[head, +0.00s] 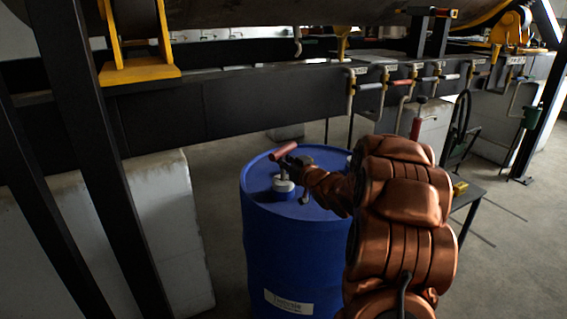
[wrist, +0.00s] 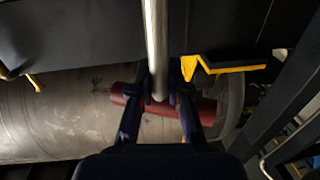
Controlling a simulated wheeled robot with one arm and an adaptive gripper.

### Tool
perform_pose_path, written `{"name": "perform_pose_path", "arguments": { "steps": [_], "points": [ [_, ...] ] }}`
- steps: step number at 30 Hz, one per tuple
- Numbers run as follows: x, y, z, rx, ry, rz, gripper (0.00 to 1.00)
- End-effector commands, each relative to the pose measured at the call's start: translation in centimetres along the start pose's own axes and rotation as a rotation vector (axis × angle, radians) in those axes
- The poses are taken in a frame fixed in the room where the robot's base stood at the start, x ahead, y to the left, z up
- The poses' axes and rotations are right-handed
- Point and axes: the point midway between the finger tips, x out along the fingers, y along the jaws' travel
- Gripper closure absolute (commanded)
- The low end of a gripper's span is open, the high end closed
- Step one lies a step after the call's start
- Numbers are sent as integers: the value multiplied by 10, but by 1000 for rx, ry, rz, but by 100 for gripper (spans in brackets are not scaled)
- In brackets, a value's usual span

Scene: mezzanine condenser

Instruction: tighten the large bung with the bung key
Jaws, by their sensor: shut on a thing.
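A blue drum (head: 262,235) stands upright on the floor. The bung key has a red crossbar handle (head: 283,151), which sits above the near left part of the drum lid. Below it, a grey metal piece (head: 283,185) sits on a raised blue fitting at the lid; I cannot tell where key ends and bung begins. My gripper (head: 293,165) is just below the handle, shut on the key. In the wrist view, the key's metal shaft (wrist: 156,45) runs between my fingers (wrist: 160,98), with its red handle (wrist: 205,108) lying crosswise. The bung itself is largely hidden.
A dark beam (head: 240,105) crosses behind the drum, with pipes and valves (head: 365,87) along it. A concrete block (head: 165,235) and black posts stand at left. A low table (head: 468,190) stands at right. Grey floor (head: 510,265) is clear at the lower right.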

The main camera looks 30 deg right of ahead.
Motion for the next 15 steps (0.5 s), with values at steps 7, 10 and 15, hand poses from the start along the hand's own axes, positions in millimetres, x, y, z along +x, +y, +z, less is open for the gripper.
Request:
{"name": "perform_pose_path", "arguments": {
  "steps": [7, 10, 15],
  "points": [
    [1, 0, 1, -3, 3, 28, 100],
    [1, 0, 0, -3, 4, 38, 100],
    [1, 0, 0, -4, 5, 58, 100]
  ]
}}
